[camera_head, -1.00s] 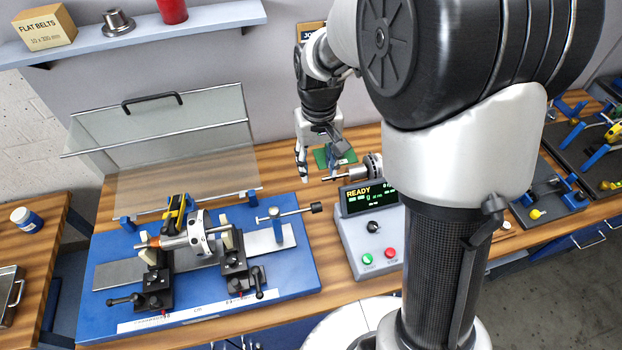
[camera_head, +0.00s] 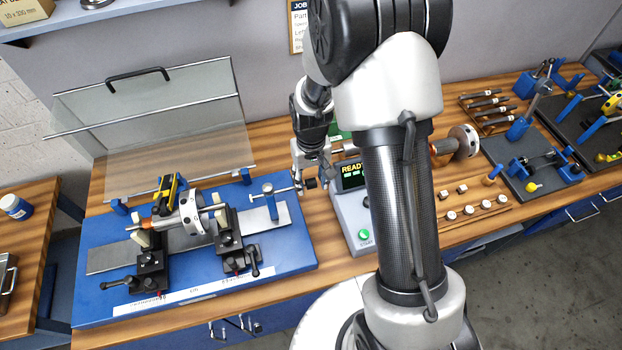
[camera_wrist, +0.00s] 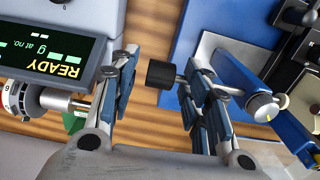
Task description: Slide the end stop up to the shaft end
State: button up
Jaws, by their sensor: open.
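The end stop is a blue post (camera_head: 269,201) on the right of the blue base plate, carrying a thin horizontal rod with a black knob (camera_wrist: 161,74) at its outer end. The rotor (camera_head: 190,212) lies across two black supports; the right end of its shaft (camera_head: 217,207) points toward the end stop, with a gap between. My gripper (camera_head: 306,182) is open at the outer end of the rod. In the wrist view, the knob lies between the spread fingers of my gripper (camera_wrist: 158,76), and the right finger partly hides the rod. I cannot tell whether it touches.
The control box (camera_head: 350,212) reading READY stands close to my gripper on the right. A clear guard (camera_head: 170,125) stands open behind the rotor. Small parts and a second rotor (camera_head: 463,141) lie farther right. Wood is bare in front of the control box.

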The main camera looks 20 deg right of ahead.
jog(key=shift+c, duration=0.2)
grip_shut()
dwell(0.4)
